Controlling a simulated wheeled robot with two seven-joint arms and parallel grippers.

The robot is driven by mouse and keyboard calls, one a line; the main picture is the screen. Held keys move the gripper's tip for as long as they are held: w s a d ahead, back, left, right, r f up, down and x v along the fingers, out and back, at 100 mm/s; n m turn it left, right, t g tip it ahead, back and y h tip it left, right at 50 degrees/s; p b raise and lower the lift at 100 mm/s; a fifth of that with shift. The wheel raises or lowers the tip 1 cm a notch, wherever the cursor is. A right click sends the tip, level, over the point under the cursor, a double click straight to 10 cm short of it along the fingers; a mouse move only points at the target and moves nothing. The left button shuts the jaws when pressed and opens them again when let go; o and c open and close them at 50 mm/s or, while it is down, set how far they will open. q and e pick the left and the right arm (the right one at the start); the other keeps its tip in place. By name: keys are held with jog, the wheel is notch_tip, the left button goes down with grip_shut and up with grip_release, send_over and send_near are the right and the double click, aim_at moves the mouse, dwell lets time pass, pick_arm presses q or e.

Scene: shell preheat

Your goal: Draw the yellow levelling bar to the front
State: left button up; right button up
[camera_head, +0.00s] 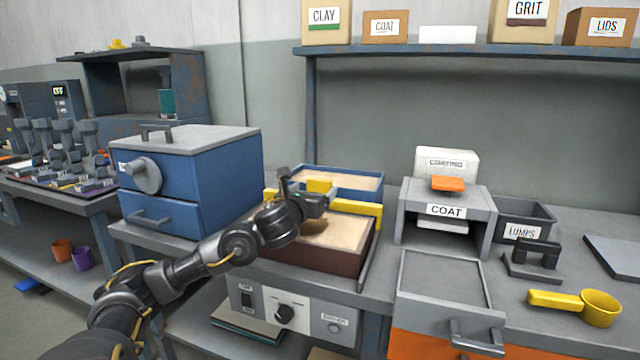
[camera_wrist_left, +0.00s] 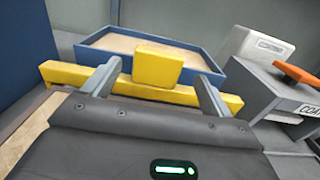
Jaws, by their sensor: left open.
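The yellow levelling bar (camera_head: 355,208) lies across the back of a brown-sided sand tray (camera_head: 345,234). It has a raised yellow block at its middle, and in the left wrist view the bar (camera_wrist_left: 125,87) runs across the picture with the block (camera_wrist_left: 158,65) standing up from it. My left gripper (camera_head: 308,190) is over the bar from the front. In the left wrist view my left gripper (camera_wrist_left: 158,85) is open, with one finger on each side of the block and gaps between. My arm hides part of the bar and tray. My right gripper is not in view.
A blue-walled tray (camera_head: 350,182) of sand stands behind the bar. A blue cabinet (camera_head: 225,170) is close on the left, and the grey COAT stand (camera_head: 447,210) is on the right. A yellow scoop (camera_head: 575,304) lies farther right.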

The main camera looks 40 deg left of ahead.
aim_at(318, 185)
pick_arm(q)
jog(key=x, duration=0.6)
jog(key=shift+s+a, duration=0.1)
jog(key=shift+c, duration=0.2)
